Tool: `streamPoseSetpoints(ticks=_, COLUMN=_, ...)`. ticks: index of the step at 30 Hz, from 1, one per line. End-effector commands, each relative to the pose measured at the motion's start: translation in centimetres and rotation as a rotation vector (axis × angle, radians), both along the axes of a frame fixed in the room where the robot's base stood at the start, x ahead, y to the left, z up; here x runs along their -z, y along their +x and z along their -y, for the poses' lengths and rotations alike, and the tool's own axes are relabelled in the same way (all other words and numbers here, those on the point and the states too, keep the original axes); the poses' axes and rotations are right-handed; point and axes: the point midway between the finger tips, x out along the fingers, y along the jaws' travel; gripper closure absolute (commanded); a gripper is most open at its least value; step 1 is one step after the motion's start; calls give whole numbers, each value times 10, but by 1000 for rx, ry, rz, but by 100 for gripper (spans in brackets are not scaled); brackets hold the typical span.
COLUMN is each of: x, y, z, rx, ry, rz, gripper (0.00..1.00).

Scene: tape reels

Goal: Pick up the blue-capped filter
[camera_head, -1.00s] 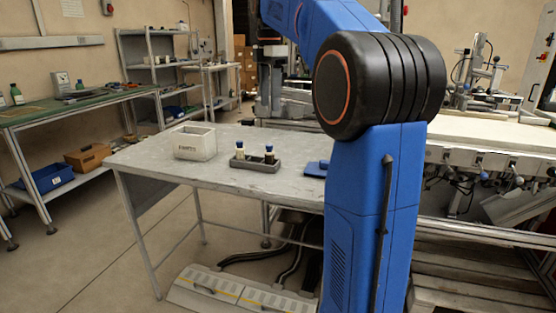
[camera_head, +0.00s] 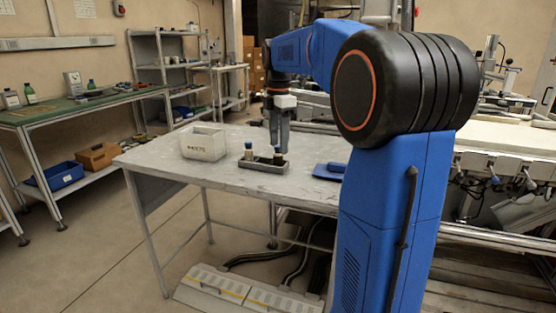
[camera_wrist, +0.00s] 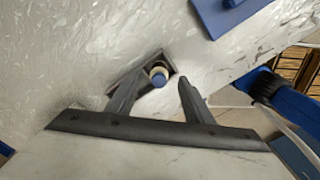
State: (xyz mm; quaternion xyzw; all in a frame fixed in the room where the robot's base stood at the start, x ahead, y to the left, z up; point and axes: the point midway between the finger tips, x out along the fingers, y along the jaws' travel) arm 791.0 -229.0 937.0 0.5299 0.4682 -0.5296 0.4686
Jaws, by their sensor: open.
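A dark rack (camera_head: 262,164) on the grey-white table (camera_head: 165,159) holds two small filters. The left filter (camera_head: 248,150) has a blue cap. The right filter (camera_head: 279,159) is partly hidden by my gripper (camera_head: 278,143), which points down just above the rack's right part. In the wrist view my gripper (camera_wrist: 163,78) is open, with its fingers apart and nothing gripped. A blue-capped filter (camera_wrist: 159,79) in the rack (camera_wrist: 167,62) shows between the fingertips. The other filter is not seen there, and the left finger covers part of the rack.
A whitish bin (camera_head: 203,142) stands left of the rack. A blue flat item (camera_head: 329,171) lies to the right, also in the wrist view (camera_wrist: 222,14). A green-topped bench (camera_head: 60,108) stands at the far left. Bare table lies in front of the rack.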

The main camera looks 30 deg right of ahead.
Motion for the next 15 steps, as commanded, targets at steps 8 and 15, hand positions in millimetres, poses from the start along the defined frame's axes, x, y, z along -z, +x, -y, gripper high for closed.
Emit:
streamPoseSetpoints(ticks=8, x=36, y=2, z=-1, rx=0, ry=0, rz=-1, gripper=53)
streamPoseSetpoints(ticks=15, x=42, y=2, z=-1, rx=0, ry=0, rz=-1, gripper=53)
